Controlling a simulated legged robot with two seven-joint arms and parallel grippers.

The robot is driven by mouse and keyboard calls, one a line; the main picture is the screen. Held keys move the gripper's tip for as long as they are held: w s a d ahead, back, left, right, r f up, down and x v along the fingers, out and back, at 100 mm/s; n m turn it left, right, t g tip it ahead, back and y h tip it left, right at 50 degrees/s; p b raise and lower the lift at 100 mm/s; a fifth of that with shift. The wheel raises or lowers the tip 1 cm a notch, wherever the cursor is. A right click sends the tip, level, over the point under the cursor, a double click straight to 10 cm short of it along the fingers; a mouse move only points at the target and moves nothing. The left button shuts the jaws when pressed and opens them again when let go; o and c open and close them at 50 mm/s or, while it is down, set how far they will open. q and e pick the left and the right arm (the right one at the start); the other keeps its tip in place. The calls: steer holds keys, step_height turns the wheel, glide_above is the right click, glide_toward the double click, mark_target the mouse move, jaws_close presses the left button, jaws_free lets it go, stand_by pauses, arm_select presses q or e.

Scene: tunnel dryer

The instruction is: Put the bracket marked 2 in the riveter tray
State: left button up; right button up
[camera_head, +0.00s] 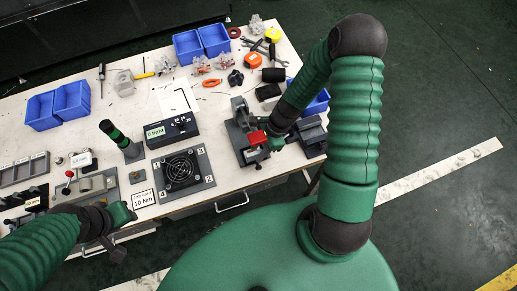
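My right arm bends down over the table, and my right gripper (272,143) is at a grey device (238,110) with a red part (258,137). The gripper overlaps this device, and I cannot tell whether its fingers hold anything. My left gripper (118,232) is low at the left, by the table's front edge, close to a label card reading 10 Nm (143,199). A grey plate (160,191) carries a black fan and small number marks, among them a 2 at its right side. No separate bracket marked 2 can be made out.
A black box with a "tight" label (171,130) and a black-green tool (119,139) stand behind the plate. Blue bins (202,42) stand at the back, with more (58,105) at the left. Loose tools and tape lie at the back. Fixtures (83,188) fill the front left.

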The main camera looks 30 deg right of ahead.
steer(key=shift+a+r, duration=0.15)
steer(key=shift+a, duration=0.1)
steer(key=shift+r, duration=0.3)
steer(key=v, duration=1.1)
steer(key=shift+d+r+p, duration=0.15)
steer(key=shift+d+p, duration=0.1)
steer(key=shift+p, duration=0.1)
steer(key=shift+s, duration=0.15)
